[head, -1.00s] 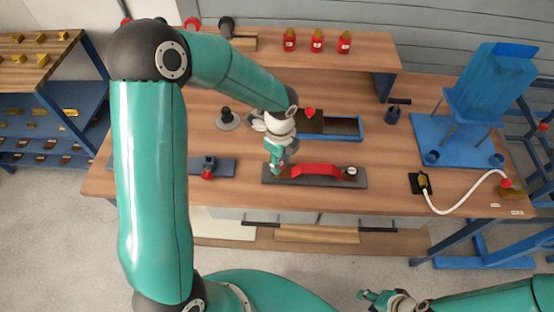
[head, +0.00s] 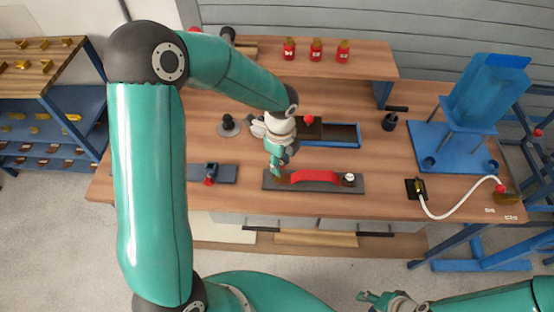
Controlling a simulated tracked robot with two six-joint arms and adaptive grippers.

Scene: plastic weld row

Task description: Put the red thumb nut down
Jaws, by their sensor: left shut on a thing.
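My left gripper (head: 277,172) is shut at the left end of the dark grey fixture plate (head: 322,186) near the front of the bench. Its fingers point down. The thing between them, the red thumb nut, is too small and too covered by the fingers to make out; I cannot tell whether it touches the plate. A red curved part (head: 314,177) lies along the plate, with a white-topped round knob (head: 349,179) at its right end. My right gripper (head: 374,298) is low in the view, in front of the bench, apart from everything, with its fingers spread and empty.
A blue tray (head: 345,146) with a red-topped piece (head: 309,120) stands behind the plate. A blue clamp block (head: 211,171) is to the left. A blue stand (head: 455,150) and a white hose (head: 455,212) are at right. Red bottles (head: 316,50) stand on the back shelf.

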